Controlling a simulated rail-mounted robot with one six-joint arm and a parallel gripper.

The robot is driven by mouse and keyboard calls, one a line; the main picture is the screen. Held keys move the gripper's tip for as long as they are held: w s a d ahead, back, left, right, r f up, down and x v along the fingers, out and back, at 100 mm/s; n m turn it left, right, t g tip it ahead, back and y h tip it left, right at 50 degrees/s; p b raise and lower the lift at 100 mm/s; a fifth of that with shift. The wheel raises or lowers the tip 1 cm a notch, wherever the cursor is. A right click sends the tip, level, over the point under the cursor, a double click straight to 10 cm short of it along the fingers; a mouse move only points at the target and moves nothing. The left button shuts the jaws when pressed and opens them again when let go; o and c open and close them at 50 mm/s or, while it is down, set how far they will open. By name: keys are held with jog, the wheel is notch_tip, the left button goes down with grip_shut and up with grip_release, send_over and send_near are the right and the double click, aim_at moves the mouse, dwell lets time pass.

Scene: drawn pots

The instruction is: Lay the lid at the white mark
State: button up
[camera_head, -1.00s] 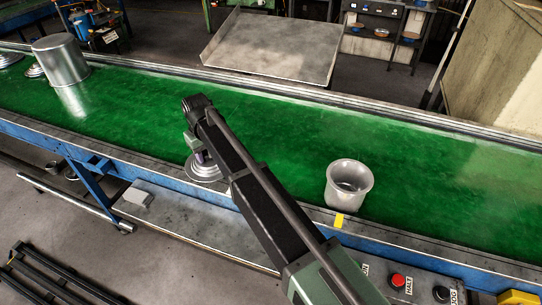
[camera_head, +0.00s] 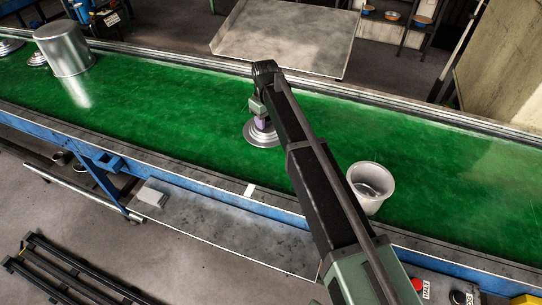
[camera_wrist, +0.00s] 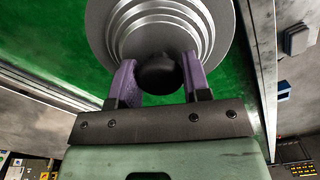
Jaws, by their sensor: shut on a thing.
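The lid (camera_head: 262,138) is a round, stepped, silvery metal disc with a dark knob (camera_wrist: 158,74). My gripper (camera_head: 263,121) is shut on the knob, with a purple finger on each side in the wrist view (camera_wrist: 158,62). The lid is level, over the green belt; I cannot tell whether it touches the belt. The white mark (camera_head: 250,190) is on the conveyor's near border strip, nearer to me than the lid and slightly left of it.
A control panel with a red button (camera_head: 418,284) is at the near right. The belt between the large pot and my gripper is clear.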

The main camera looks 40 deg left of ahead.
aim_at(265, 132)
jog(key=shift+w+a+r+n, duration=0.25)
jog(key=shift+a+r+n, duration=0.15)
jog(key=shift+r+n, duration=0.3)
notch_tip(265, 132, down, 21)
jog(key=b, duration=2)
jog(key=shift+r, duration=0.4)
jog(key=shift+c, duration=0.4)
jog(key=shift+f, duration=0.2)
jog(key=o, duration=1)
jog(key=shift+o, duration=0.2)
notch_tip(265, 132, up, 13)
jog(key=p, duration=1.2)
jog(key=shift+f+p, duration=0.15)
jog(key=shift+p, duration=0.15)
jog(key=shift+f, duration=0.1)
